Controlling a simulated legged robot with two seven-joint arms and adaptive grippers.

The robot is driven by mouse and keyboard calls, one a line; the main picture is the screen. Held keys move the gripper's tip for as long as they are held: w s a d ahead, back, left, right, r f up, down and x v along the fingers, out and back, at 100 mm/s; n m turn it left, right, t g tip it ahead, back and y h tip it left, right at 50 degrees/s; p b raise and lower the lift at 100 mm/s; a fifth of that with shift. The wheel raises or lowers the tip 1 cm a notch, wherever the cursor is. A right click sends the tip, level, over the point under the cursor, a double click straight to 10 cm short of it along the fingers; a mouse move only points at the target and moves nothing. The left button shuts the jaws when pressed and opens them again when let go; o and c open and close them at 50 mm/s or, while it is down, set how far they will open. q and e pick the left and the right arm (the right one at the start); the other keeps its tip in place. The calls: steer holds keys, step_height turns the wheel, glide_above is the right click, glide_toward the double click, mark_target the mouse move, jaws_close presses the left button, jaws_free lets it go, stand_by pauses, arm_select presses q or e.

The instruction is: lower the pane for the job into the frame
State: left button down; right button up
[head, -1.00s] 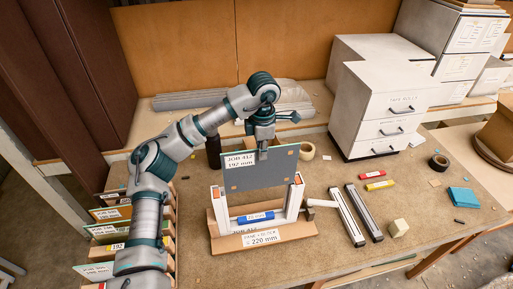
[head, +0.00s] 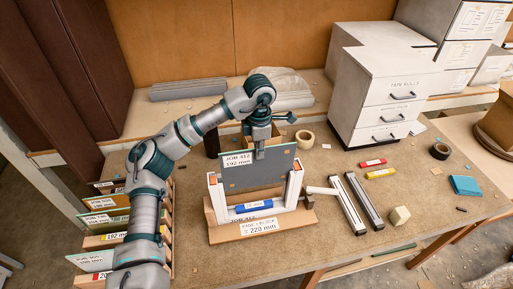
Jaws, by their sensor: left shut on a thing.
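My left gripper (head: 260,153) is shut on the top edge of a grey-green pane (head: 262,174) labelled JOB 412, 192 mm. The pane hangs upright between the two side posts of a white frame (head: 286,215). The frame stands in a wooden holder (head: 222,235) whose label reads 220 mm at the end. A blue block (head: 254,207) with a small label lies low in the frame, below the pane. Whether the pane's side edges sit inside the frame's grooves cannot be told. My right gripper is not in view.
A rack with several labelled panes (head: 105,220) stands at the left. A white drawer cabinet (head: 385,100) stands behind.

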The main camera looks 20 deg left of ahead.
arm_select(q)
steer(key=f, duration=0.1)
steer(key=b, duration=0.4)
glide_above(258, 176)
steer(key=f, duration=0.5)
steer(key=shift+w+f, duration=0.2)
steer(key=shift+f, duration=0.15)
steer(key=shift+f+b, duration=0.45)
steer(key=shift+f, duration=0.35)
steer(key=f, duration=0.1)
steer(key=f+b, duration=0.2)
steer(key=shift+a+f, duration=0.25)
steer(key=shift+f, duration=0.1)
steer(key=shift+d+f+b, duration=0.1)
steer(key=shift+f+b, duration=0.3)
steer(key=shift+f, duration=0.15)
steer(key=shift+r, duration=0.1)
steer(key=c, duration=1.2)
jaws_free()
steer(key=shift+c, duration=0.2)
steer(key=shift+s, duration=0.1)
step_height(258, 176, up, 12)
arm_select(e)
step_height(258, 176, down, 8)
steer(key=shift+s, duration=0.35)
